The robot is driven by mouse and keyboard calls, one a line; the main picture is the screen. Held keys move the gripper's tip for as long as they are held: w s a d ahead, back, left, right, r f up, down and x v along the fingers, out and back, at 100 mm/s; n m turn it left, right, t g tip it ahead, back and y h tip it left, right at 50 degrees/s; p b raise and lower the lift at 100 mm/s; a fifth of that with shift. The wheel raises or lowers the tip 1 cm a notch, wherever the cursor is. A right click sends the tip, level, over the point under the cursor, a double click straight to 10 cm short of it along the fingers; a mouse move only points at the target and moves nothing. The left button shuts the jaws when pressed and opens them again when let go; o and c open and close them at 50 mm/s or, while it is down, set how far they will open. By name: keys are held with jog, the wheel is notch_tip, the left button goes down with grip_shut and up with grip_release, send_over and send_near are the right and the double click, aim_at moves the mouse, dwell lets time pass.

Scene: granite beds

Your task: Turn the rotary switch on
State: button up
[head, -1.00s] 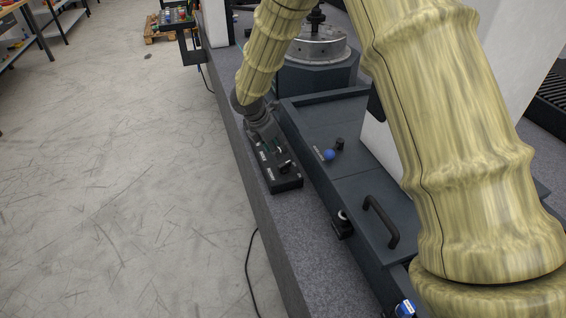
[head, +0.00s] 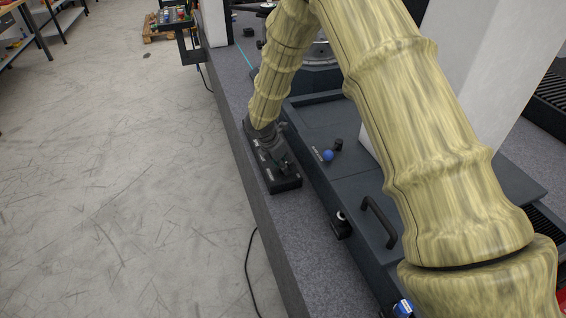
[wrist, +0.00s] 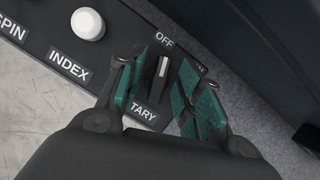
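The rotary switch (wrist: 159,76) is a black knob with a white pointer line on a dark control box (head: 288,186). Its line points up towards the OFF label (wrist: 164,42). A lower label reading "TARY" is partly covered. My gripper (wrist: 163,82) is open, with green pads on either side of the knob. Small gaps show between the pads and the knob, so I see no clear contact.
A white button (wrist: 88,24) sits above the INDEX label, left of the knob. The box stands on a granite bed (head: 318,240). A blue ball knob (head: 327,155) and a black handle (head: 380,221) are on the dark machine to the right.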

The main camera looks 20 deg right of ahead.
jog(key=shift+c, duration=0.2)
grip_shut()
jog(key=shift+m, duration=0.3)
jog(key=m+g+p, duration=0.2)
jog(key=m, duration=0.2)
jog(key=m+g, duration=0.1)
jog(key=m, duration=0.3)
jog(key=shift+m+g+p, duration=0.3)
jog(key=shift+g, duration=0.1)
jog(key=shift+s+f+m+g+y, duration=0.1)
jog(key=shift+m+g+y, duration=0.25)
jog(key=shift+m, duration=1.05)
jog(key=shift+o, duration=0.2)
grip_release()
